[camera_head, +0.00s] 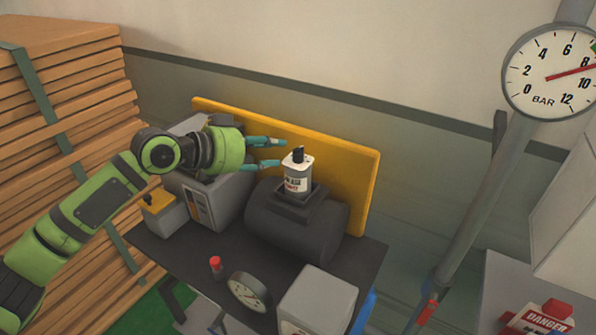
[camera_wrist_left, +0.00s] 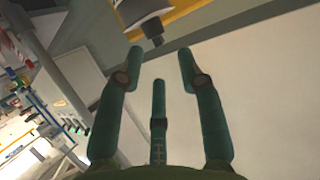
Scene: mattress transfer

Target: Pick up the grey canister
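The grey canister (camera_head: 298,181) has a pale body, a printed label and a black cap. It stands upright in a dark holder on top of a dark drum (camera_head: 290,224). My left gripper (camera_head: 281,153) is open just left of the canister, with its fingers at about cap height pointing right. No contact with the canister can be seen. In the left wrist view the spread fingers (camera_wrist_left: 160,58) have nothing between them. A pale body with a dark tip, apparently the canister (camera_wrist_left: 140,10), shows past them at the top edge. My right gripper is not in view.
A yellow panel (camera_head: 345,172) stands behind the drum. The dark table (camera_head: 190,255) also holds a grey machine, a small gauge (camera_head: 249,291), a red-capped item (camera_head: 215,266) and a light box (camera_head: 318,300). Stacked planks (camera_head: 60,130) stand left; a pipe with a large gauge (camera_head: 550,75) rises right.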

